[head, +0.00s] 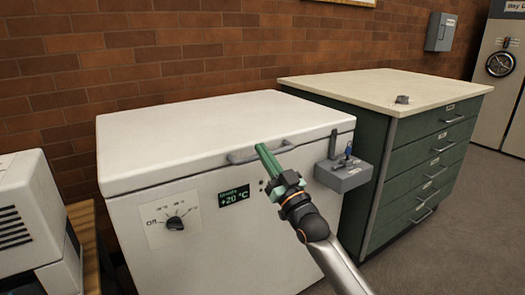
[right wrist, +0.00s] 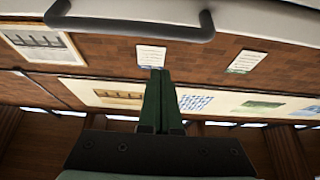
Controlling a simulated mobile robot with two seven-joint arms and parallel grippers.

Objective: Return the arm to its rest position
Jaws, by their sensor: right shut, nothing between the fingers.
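My right gripper (head: 263,150) is in front of the white chest freezer, beside its lid handle (head: 255,154). Its green fingers are pressed together with nothing between them. In the right wrist view the shut fingers (right wrist: 161,75) point toward the brick wall, and the grey handle (right wrist: 135,28) crosses above them, apart from the tips in that view. The freezer's white lid (head: 225,135) is down. My left gripper does not show in either view.
The freezer front has a dial (head: 175,223), a +20 °C display (head: 234,196) and a grey lock box (head: 343,175). A green drawer cabinet (head: 420,155) stands right, with a small grey object (head: 402,99) on top. A white appliance (head: 35,220) stands left. Floor shows at right.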

